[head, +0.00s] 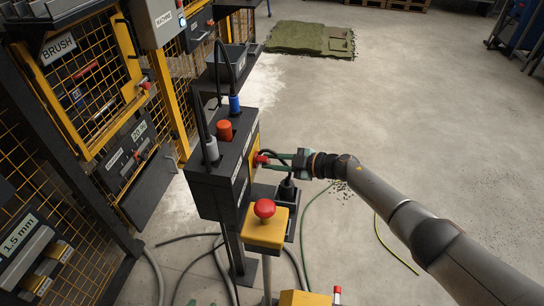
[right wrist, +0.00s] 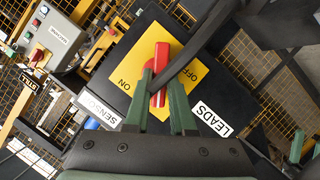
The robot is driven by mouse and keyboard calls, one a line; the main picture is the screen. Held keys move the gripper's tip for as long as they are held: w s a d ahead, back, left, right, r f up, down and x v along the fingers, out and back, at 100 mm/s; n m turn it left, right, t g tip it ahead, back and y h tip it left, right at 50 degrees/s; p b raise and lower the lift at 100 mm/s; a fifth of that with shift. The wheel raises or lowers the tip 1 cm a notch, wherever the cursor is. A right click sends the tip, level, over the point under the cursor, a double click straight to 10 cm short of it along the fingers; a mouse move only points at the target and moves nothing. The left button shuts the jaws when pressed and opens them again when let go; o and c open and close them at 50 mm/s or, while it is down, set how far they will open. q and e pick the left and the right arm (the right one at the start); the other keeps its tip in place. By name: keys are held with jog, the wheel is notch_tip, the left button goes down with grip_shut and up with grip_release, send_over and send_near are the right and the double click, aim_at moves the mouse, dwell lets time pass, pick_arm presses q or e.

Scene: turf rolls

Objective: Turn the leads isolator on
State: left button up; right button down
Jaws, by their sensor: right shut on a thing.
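The leads isolator has a red handle (right wrist: 162,58) on a yellow plate (right wrist: 133,62) marked ON and OFF, next to a LEADS label (right wrist: 211,119). In the right wrist view the handle stands nearly upright in the picture, between the two words. My right gripper (right wrist: 160,86) is shut on the handle, one green finger on each side. In the head view the gripper (head: 268,161) reaches the handle from the right, on the side of a dark control box (head: 213,184). A dark cable crosses part of the plate in the wrist view. My left gripper does not show in the head view.
A red mushroom button (head: 264,208) on a yellow box (head: 263,232) stands just in front of the isolator. Blue, orange and grey connectors rise from the control box. Cables lie on the floor. A yellow-framed mesh fence (head: 92,85) runs along the left. Open floor lies to the right.

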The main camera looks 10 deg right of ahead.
jog(key=shift+w+m+g, duration=0.15)
jog(key=shift+m+g, duration=0.35)
jog(key=shift+m, duration=0.1)
jog(key=shift+d+m+g+b, duration=0.1)
jog(key=shift+m+g+b, duration=0.3)
jog(key=shift+m+b, duration=0.3)
jog(key=m+g+b, duration=0.1)
jog(key=b, duration=0.1)
jog(key=shift+w+f+m+y+b, duration=0.1)
jog(key=shift+m+y+b, duration=0.2)
jog(key=shift+b, duration=0.1)
jog(key=shift+m+g+b, duration=0.3)
jog(key=shift+m+b, duration=0.1)
jog(key=shift+b, duration=0.1)
jog(key=shift+r, duration=0.2)
jog(key=c, duration=0.8)
grip_release()
jog(key=shift+o, duration=0.2)
